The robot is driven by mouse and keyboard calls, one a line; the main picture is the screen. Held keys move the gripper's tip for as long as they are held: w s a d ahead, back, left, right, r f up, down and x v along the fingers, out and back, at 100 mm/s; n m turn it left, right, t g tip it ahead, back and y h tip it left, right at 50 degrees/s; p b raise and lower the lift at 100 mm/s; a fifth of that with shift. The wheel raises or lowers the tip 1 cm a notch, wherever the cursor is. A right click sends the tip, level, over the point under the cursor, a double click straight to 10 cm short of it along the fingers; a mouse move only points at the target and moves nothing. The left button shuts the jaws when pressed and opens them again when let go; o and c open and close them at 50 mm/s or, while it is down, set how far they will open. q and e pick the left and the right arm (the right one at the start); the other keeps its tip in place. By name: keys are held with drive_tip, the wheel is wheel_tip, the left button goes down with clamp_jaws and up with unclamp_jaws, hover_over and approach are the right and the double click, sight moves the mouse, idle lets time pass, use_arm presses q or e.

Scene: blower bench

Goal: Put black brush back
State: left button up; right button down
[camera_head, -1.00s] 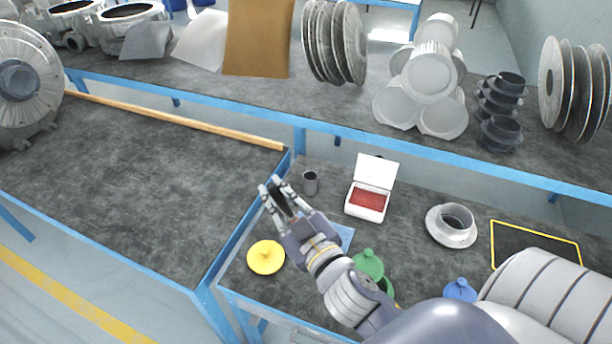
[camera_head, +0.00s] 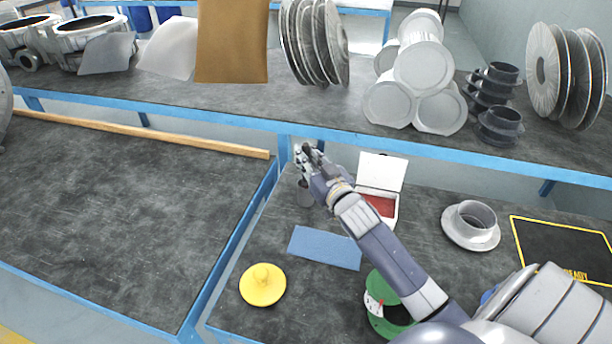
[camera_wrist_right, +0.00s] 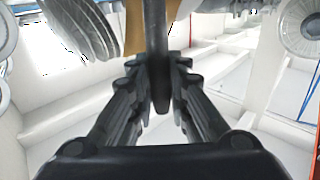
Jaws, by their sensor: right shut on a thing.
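In the right wrist view the same gripper (camera_wrist_right: 160,95) is shut on the black brush (camera_wrist_right: 156,40), whose dark shaft stands between the fingers. In the head view the brush is small and mostly hidden by the fingers. The cup's upper part is partly covered by the gripper, so I cannot tell whether the brush reaches into it. My left gripper is not in view.
An open white box with a red inside (camera_head: 383,205) stands just right of the cup, partly behind my arm. A blue cloth (camera_head: 325,248), a yellow lid (camera_head: 262,285), a green ring (camera_head: 378,310) and a grey flanged part (camera_head: 470,226) lie nearby. The blue shelf rail (camera_head: 400,148) runs behind.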

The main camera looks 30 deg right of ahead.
wheel_tip(320, 180, down, 3)
drive_tip(key=shift+f, duration=0.65)
drive_tip(key=c, duration=1.5)
unclamp_jaws()
drive_tip(key=shift+f, duration=0.1)
drive_tip(key=shift+c, duration=0.2)
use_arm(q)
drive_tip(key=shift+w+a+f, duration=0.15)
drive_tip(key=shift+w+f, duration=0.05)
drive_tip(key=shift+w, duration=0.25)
use_arm(e)
drive_tip(key=shift+s, duration=0.2)
use_arm(q)
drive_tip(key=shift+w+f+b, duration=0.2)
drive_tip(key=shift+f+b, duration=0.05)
drive_tip(key=shift+b, duration=0.2)
use_arm(e)
drive_tip(key=s+a, duration=0.1)
drive_tip(key=s, duration=1)
drive_tip(key=shift+s+a, duration=0.15)
drive_tip(key=shift+s, duration=0.15)
